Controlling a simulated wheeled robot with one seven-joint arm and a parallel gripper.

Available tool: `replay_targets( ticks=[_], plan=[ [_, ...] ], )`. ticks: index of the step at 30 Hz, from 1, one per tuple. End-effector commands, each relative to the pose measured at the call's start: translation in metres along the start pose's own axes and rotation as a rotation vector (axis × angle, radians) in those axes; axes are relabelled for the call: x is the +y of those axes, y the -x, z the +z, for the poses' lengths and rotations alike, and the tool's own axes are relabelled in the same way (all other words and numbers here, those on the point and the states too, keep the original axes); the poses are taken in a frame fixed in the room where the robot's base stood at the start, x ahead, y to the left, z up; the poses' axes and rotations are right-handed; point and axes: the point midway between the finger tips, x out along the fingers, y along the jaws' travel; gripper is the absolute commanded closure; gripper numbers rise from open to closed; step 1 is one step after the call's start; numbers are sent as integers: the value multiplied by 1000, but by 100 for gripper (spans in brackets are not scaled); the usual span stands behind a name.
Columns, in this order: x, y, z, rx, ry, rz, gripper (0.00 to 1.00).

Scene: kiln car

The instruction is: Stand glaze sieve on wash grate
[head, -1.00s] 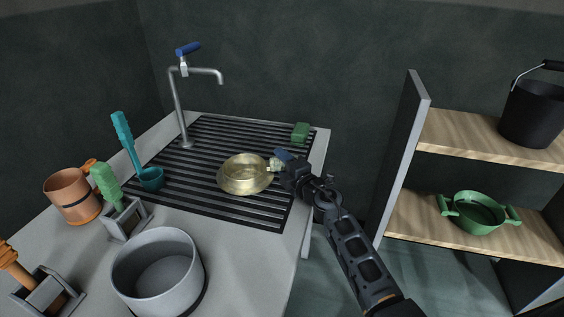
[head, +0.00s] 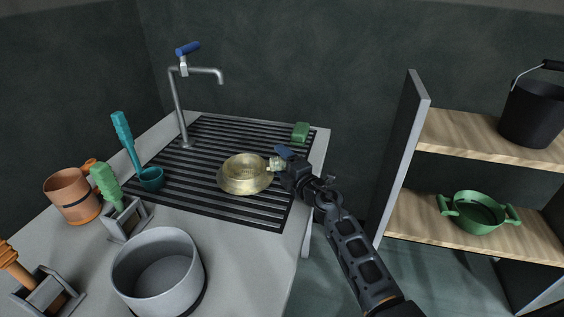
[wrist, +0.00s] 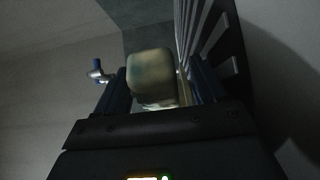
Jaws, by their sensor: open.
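The glaze sieve (head: 240,181), a pale brass bowl with a wide rim and a short, thick handle, rests on the black slatted wash grate (head: 200,196). It looks level, its handle pointing right. My gripper (head: 279,161) is at the handle near the grate's right edge. In the wrist view, the blocky handle end (wrist: 151,76) sits between my two fingers, which stand apart on either side of it. My gripper is open around the handle. The bowl is mostly hidden behind the handle in the wrist view.
A tap (head: 182,105) rises behind the grate. A green block (head: 300,131) lies at its far right and a teal ladle (head: 150,179) at its left. A grey pot (head: 160,275) stands in front. Shelves (head: 495,143) are at the right.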

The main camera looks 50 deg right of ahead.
Motion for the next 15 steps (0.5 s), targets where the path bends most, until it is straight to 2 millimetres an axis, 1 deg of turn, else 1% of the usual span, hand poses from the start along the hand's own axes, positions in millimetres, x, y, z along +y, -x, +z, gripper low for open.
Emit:
replay_targets(
  ticks=[15],
  plan=[
    [0,19,-1,1,-1,-1,30]
  ],
)
